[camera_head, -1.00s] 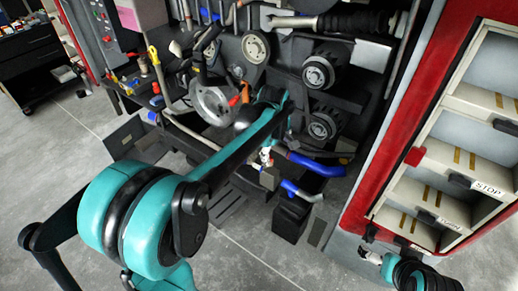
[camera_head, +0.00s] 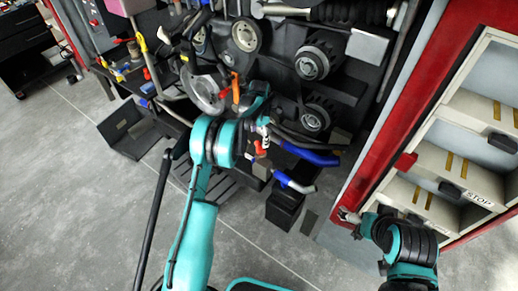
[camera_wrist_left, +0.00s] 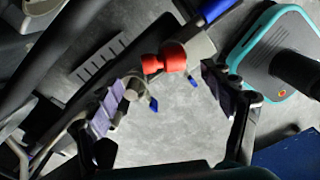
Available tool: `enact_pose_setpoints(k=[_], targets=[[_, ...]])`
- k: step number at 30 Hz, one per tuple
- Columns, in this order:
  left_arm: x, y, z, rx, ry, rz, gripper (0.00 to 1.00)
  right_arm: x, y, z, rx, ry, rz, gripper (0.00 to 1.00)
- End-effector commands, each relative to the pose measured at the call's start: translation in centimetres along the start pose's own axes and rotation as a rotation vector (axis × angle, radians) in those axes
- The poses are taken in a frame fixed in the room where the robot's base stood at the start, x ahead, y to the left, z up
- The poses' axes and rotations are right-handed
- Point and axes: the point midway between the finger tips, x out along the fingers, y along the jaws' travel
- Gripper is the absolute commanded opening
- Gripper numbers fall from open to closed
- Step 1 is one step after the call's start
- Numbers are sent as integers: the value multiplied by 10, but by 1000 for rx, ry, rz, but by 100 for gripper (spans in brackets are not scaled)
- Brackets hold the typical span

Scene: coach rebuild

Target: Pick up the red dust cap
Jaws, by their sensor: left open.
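The red dust cap (camera_wrist_left: 165,58) shows in the left wrist view, between the two fingertips and slightly beyond them. It sits at the end of a grey fitting, and a gap is visible on either side of it. My left gripper (camera_wrist_left: 165,80) is open and empty, with pale purple pads facing the cap. In the head view the red cap (camera_head: 260,149) is small, just below my left gripper (camera_head: 263,136), which is partly hidden by my arm. My right gripper (camera_head: 347,214) is at the lower right, in front of the red-framed cabinet, far from the cap.
Blue hoses (camera_head: 312,154) and a black box (camera_head: 284,208) lie close right of the cap. Black pulleys (camera_head: 312,64) and a metal disc (camera_head: 205,94) crowd the machine behind. The cabinet (camera_head: 428,165) stands at right. Grey floor (camera_head: 90,190) is open at left.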

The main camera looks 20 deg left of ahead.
Motion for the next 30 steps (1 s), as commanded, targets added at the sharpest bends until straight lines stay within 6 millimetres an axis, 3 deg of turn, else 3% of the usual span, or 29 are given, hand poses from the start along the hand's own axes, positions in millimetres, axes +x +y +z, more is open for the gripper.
enact_pose_setpoints(k=[9, 17, 22, 30], targets=[[45, -4, -2, 2, 0, 1, 81, 18, 0, 13, 0, 0, 0, 97], [49, -4, -2, 2, -1, 1, 81, 18, 0, 12, 0, 0, 0, 97], [49, -4, -2, 2, -1, 1, 42, 18, 0, 12, 0, 0, 0, 97], [49, -4, -2, 2, -1, 1, 41, 18, 0, 12, 0, 0, 0, 97]])
